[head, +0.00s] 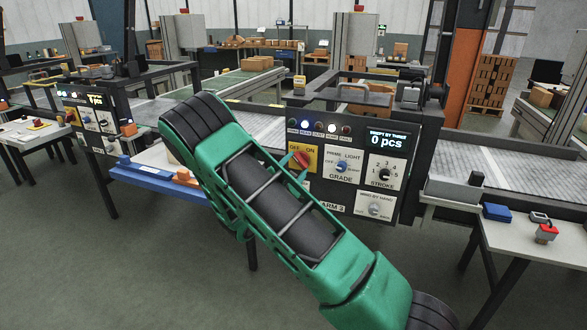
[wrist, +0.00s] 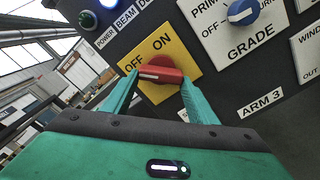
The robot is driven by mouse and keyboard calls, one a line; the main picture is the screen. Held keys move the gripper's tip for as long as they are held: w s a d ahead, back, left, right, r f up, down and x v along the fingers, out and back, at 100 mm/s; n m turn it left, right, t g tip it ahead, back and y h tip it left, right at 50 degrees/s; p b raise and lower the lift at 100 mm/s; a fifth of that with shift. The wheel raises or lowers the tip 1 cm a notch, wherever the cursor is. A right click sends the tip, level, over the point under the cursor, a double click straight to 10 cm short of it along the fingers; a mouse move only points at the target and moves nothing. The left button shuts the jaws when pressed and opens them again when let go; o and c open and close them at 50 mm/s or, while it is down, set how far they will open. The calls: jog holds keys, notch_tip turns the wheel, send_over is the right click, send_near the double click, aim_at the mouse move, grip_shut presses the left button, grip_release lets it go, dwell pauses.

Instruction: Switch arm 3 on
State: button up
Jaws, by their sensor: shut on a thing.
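The red rotary switch (wrist: 162,72) sits on a yellow OFF/ON plate (wrist: 185,52) of the panel labelled ARM 3 (wrist: 262,103). It also shows in the head view (head: 300,160), partly behind my arm. My gripper (wrist: 160,77) has one finger on each side of the red handle and is shut on it. The white mark on the handle lies at its left end in the wrist view, on the OFF side.
Blue GRADE knob (head: 342,166), STROKE knob (head: 385,175) and a hand-wind knob (head: 375,209) sit right of the switch. A display (head: 387,141) reads 0 pcs. A blue lamp (head: 304,124) is lit. A similar panel (head: 92,118) stands left; a side table (head: 530,240) stands right.

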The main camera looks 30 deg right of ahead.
jog(key=m, duration=1.3)
jog(key=shift+r+m, duration=0.35)
jog(key=shift+m, duration=0.05)
jog(key=shift+s+d+m, duration=0.1)
jog(key=shift+m, duration=1.9)
jog(key=o, duration=1)
jog(key=shift+o, duration=0.2)
jog(key=shift+r, duration=0.1)
